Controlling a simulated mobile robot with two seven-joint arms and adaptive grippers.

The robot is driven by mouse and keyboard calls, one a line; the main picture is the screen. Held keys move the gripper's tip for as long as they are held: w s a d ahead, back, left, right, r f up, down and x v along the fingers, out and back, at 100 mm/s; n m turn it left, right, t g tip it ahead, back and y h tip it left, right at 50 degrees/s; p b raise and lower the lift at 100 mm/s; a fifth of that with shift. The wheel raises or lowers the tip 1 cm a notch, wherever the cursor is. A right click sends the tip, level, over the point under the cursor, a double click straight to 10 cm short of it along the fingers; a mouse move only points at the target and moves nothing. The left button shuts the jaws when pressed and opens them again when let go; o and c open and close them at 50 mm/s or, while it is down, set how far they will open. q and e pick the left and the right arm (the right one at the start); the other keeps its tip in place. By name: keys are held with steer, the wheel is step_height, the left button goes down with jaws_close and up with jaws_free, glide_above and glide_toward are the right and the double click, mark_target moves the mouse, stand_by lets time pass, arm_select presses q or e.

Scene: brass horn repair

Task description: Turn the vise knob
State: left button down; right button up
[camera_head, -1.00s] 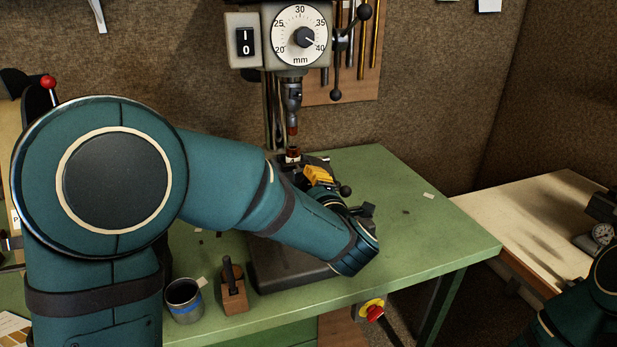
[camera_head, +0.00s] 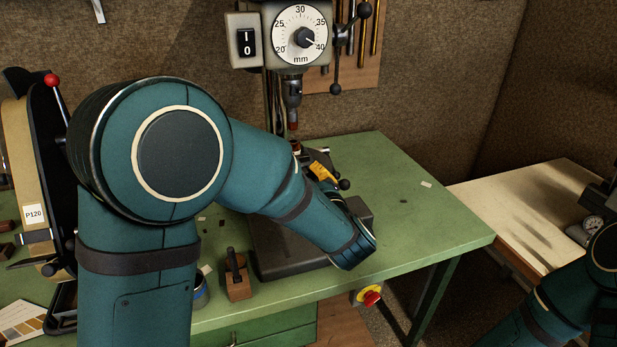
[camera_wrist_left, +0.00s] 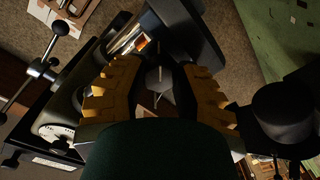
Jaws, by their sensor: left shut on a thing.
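The dark vise sits on the drill press table under the chuck, mostly hidden behind my left forearm and gripper in the head view. A round black ball (camera_head: 344,184) shows just right of my left gripper's yellow fingers (camera_head: 322,174). In the left wrist view the yellow fingers (camera_wrist_left: 158,95) stand either side of a greyish rounded part (camera_wrist_left: 158,78) with a thin bar, which I take to be the vise knob. The left gripper is shut on it; the exact contact is in shadow. My right arm enters at the lower right, its gripper out of view.
The drill press (camera_head: 301,30) stands behind my left gripper. A wooden block with a dark handle (camera_head: 237,275) and a partly hidden can (camera_head: 201,292) are near the front edge. The green bench (camera_head: 415,220) is mostly clear at right.

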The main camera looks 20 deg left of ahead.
stand_by(0.3)
arm_select(q)
steer(key=c, duration=0.6)
jaws_free()
steer(key=v, duration=1.2)
steer(key=shift+d, duration=0.1)
